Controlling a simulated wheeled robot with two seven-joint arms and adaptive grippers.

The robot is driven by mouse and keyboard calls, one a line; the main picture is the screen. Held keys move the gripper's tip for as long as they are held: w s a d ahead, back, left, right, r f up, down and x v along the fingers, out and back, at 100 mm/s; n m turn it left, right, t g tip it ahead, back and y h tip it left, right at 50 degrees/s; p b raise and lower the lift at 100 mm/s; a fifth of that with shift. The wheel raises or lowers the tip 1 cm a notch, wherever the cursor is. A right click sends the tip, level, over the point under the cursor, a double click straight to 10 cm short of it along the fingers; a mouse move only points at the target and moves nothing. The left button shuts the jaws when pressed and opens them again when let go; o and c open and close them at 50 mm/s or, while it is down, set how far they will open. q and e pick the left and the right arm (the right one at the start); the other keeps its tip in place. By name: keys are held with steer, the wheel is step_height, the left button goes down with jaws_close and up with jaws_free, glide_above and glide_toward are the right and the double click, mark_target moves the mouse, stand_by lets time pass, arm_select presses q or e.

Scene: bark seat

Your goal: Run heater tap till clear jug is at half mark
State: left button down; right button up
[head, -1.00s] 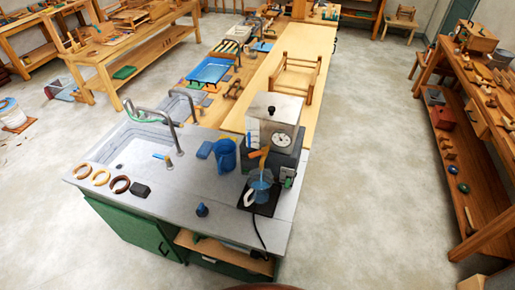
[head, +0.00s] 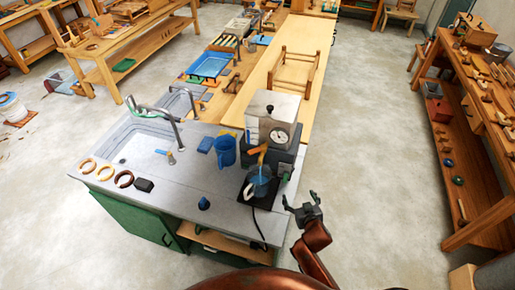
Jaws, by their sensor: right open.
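The heater (head: 272,115), a metal box with a round dial on a dark base, stands at the right end of the grey counter. Its orange tap lever (head: 262,150) sticks out at the front. The clear jug (head: 261,181), with a white handle on its left, stands below the tap on a black plate. Bluish colour shows in it, but its mark and level are too small to read. My right gripper (head: 304,205) is open and empty, right of the jug and apart from it, beyond the counter's right edge. My left gripper is not in view.
A blue pitcher (head: 225,150) stands left of the heater. A small dark blue object (head: 204,203) lies near the counter's front edge. A black cord (head: 254,226) hangs over the front. The sink (head: 135,146) is at left. Open floor (head: 385,170) lies to the right.

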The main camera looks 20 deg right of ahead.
mark_target(258, 151)
steer(key=w+a+r+n+t+y, duration=0.2)
steer(key=w+a+r+t+y, duration=0.1)
steer(key=w+a+r, duration=0.4)
steer(key=w+a+r+n+t+y, duration=0.1)
steer(key=w+a+r+t+y, duration=0.15)
steer(key=w+a+r, duration=0.4)
steer(key=w, duration=0.1)
steer(key=w+r, duration=0.1)
steer(key=w+p, duration=0.1)
steer(key=shift+w+d+r, duration=0.25)
steer(key=shift+r, duration=0.15)
steer(key=shift+w, duration=0.5)
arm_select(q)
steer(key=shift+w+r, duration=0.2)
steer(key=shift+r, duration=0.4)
arm_select(e)
steer(key=c, duration=1.7)
steer(key=shift+c, duration=0.2)
steer(key=shift+s, duration=0.1)
